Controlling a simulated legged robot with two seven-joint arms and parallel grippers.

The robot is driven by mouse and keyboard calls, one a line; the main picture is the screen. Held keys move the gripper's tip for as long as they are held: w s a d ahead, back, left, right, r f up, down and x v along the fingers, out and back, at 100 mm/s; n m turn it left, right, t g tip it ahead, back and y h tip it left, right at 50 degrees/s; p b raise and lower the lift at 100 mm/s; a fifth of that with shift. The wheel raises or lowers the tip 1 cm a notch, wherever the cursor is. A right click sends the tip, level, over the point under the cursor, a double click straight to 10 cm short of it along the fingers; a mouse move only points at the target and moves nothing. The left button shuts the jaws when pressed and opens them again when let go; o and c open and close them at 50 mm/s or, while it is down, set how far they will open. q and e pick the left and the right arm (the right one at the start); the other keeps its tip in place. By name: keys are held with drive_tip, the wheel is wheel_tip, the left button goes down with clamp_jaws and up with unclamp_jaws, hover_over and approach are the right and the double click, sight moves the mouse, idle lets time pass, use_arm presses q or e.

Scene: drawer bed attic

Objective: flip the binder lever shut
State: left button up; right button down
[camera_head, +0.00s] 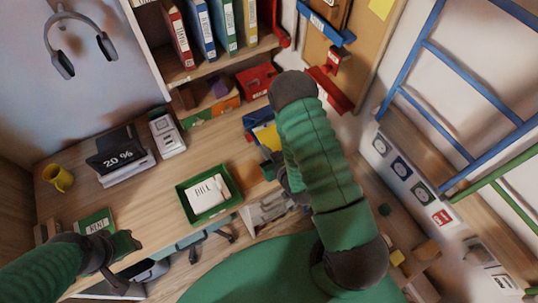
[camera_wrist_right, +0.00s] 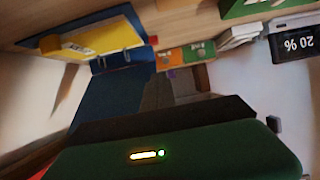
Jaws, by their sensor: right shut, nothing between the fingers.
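A blue binder (camera_head: 252,119) with yellow paper (camera_head: 267,136) lies open at the right end of the desk, partly hidden behind my right arm. In the right wrist view the blue binder (camera_wrist_right: 45,45) shows at the upper left, with yellow sheets (camera_wrist_right: 97,42) and small metal parts at their edge. A small red piece (camera_wrist_right: 153,40) sits at its corner; I cannot tell if it belongs to the lever. My right gripper (camera_head: 270,170) is shut and empty, just below the binder in the head view. My left gripper (camera_head: 125,243) is over the desk's front left; its jaws are unclear.
A green tray with a BILL paper (camera_head: 207,193) stands mid-desk. A green RENT item (camera_head: 96,222) lies near my left gripper. A yellow mug (camera_head: 58,178) and a 20 % sign (camera_head: 118,155) stand left. Upright binders (camera_head: 202,30) fill the shelf above. A blue ladder (camera_head: 440,52) stands right.

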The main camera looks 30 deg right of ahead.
drive_tip(key=shift+v, duration=1.85)
drive_tip(key=shift+w, duration=0.1)
